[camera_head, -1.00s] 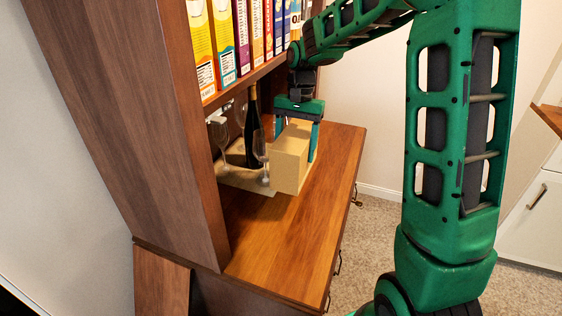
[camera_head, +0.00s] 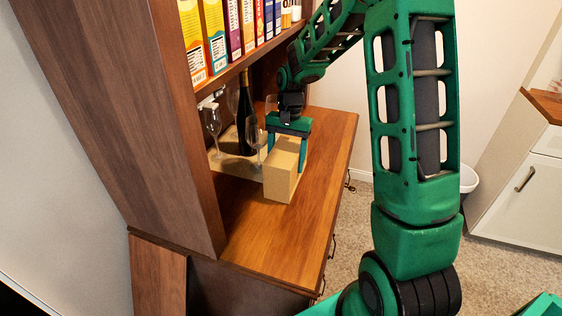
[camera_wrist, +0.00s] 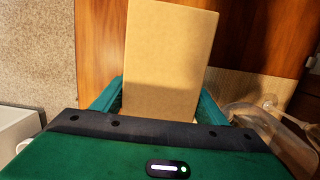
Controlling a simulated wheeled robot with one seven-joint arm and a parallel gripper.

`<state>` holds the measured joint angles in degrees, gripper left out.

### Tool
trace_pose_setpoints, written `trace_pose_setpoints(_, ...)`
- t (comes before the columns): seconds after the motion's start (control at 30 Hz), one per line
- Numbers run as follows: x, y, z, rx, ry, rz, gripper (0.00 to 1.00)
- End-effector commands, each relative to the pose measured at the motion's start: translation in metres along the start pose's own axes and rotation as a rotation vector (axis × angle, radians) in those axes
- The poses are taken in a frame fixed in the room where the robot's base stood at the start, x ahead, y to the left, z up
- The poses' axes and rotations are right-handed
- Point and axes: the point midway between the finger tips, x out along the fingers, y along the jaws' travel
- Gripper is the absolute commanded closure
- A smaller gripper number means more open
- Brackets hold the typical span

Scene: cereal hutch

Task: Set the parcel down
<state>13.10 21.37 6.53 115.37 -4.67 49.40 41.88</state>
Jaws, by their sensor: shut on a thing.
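The parcel (camera_head: 281,181) is a plain tan cardboard box, upright over the wooden counter of the hutch. Its lower end appears at or very near the counter top (camera_head: 290,222); I cannot tell whether it touches. My gripper (camera_head: 288,145) comes down from above and is shut on the parcel, one finger on each side. In the wrist view the parcel (camera_wrist: 168,55) fills the middle, between the green fingers.
A dark bottle (camera_head: 244,115) and several wine glasses (camera_head: 214,122) stand on a pale tray (camera_head: 222,164) just left of the parcel. Cereal boxes (camera_head: 214,35) line the shelf above. The counter's front part is clear.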

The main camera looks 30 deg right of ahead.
Motion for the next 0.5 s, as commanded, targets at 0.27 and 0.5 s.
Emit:
trace_pose_setpoints(0.27,0.0007,-0.0005,-0.0002,-0.001,0.001,-0.001,0.74)
trace_pose_setpoints(0.5,0.0006,-0.0005,0.0000,-0.001,0.001,-0.001,0.26)
